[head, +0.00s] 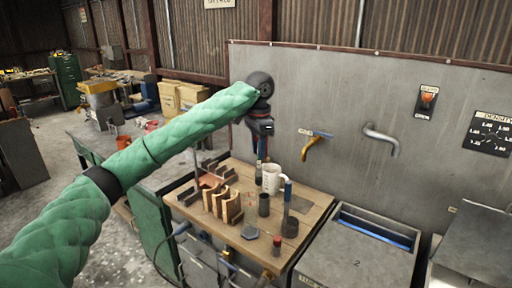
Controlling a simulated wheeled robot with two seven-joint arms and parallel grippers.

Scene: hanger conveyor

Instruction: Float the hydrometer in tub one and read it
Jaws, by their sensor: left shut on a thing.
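My left gripper (262,128) is at the end of the green-sleeved arm, pointing down above the back of the wooden bench top. It is shut on a slim dark thing, mostly hidden by the fingers; I cannot tell whether this is the hydrometer. My right gripper is not in view.
A yellow spout (312,147) and a grey spout (382,139) stick out from the wall panel behind.

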